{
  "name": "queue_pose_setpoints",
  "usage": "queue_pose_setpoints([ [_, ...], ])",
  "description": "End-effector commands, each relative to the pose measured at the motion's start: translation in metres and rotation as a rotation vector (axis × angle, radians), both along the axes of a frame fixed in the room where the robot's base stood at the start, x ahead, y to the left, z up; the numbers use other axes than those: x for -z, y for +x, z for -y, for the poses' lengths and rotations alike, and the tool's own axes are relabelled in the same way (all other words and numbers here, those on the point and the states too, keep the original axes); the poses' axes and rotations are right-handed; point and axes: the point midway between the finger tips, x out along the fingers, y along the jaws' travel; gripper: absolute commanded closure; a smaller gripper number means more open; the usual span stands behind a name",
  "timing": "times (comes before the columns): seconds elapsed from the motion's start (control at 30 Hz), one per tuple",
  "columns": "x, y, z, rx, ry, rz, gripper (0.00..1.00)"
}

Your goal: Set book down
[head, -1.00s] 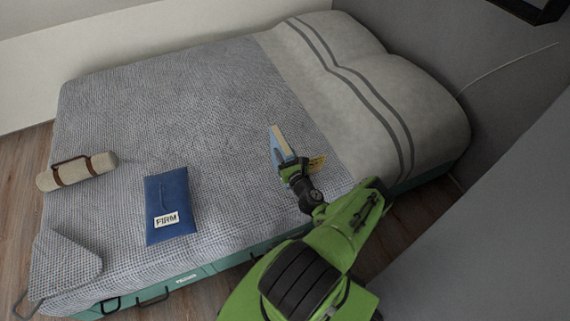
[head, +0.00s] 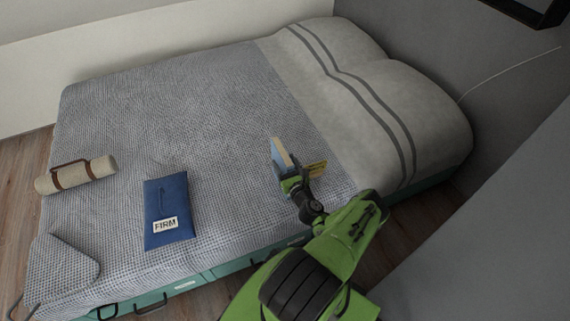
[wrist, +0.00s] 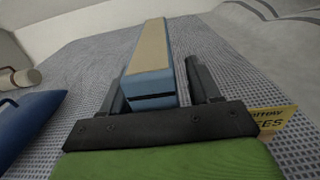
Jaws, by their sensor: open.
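The book (head: 283,155) has a light blue cover and tan page edges. It stands on edge on the bed's woven blanket (head: 200,110), near the pillow end. My gripper (head: 290,182) is at the book's near end. In the wrist view the book (wrist: 150,62) runs away from me between the two dark fingers of my gripper (wrist: 160,85). The fingers are open, with a visible gap on the right side of the book. The book's lower edge is partly hidden by my gripper.
A yellow card with dark lettering (head: 316,169) is right of my gripper, also in the wrist view (wrist: 270,122). A blue pouch labelled FIRM (head: 168,205) and a rolled beige mat with brown straps (head: 76,174) lie to the left. Blanket between pouch and book is clear.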

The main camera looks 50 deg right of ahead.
Motion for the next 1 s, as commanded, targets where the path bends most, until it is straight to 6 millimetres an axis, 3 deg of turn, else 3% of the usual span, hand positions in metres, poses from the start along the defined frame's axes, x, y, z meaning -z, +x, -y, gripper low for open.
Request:
queue_pose_setpoints([
  [0.4,-0.003,-0.061,-0.035,0.003,0.002,0.000,0.38],
  [1.0,-0.002,-0.064,-0.038,0.000,-0.001,-0.001,0.38],
])
